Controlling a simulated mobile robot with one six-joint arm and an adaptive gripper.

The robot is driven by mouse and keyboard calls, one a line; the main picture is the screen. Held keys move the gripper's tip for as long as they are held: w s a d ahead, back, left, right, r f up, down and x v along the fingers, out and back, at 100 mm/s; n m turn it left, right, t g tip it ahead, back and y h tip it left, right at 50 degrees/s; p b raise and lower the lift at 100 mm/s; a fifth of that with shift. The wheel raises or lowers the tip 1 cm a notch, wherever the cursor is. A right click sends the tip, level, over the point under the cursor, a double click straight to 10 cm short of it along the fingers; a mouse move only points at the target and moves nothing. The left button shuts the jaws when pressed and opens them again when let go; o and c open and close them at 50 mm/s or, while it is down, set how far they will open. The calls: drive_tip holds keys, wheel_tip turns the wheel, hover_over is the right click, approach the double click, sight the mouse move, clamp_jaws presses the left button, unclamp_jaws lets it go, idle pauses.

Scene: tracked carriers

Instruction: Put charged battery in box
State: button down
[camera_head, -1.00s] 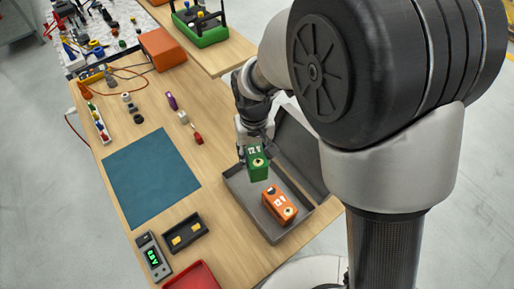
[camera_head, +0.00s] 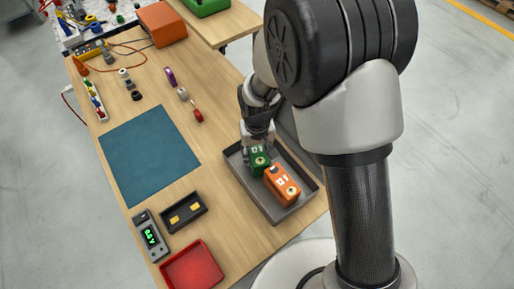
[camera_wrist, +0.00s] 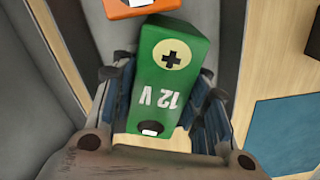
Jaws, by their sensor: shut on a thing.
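My gripper (camera_head: 258,146) is shut on a green battery (camera_head: 260,160) marked 12 V. In the wrist view the green battery (camera_wrist: 168,80) sits between the blue-grey fingers, its plus sign showing. The battery is inside the outline of the grey box (camera_head: 249,189), at its far end. I cannot tell whether its underside touches the box floor. An orange battery (camera_head: 282,185) lies in the box close beside the green one; its edge shows at the top of the wrist view (camera_wrist: 130,8).
A tester (camera_head: 150,237) with green digits, a black tray with yellow contacts (camera_head: 184,213) and a red tray (camera_head: 190,268) stand left of the box. A teal mat (camera_head: 149,155) is empty. Small parts lie at the back.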

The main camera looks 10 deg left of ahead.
drive_tip(key=shift+r, duration=0.1)
drive_tip(key=c, duration=0.9)
unclamp_jaws()
drive_tip(key=shift+c, duration=0.2)
wheel_tip(320, 180, up, 12)
drive_tip(key=p, duration=0.4)
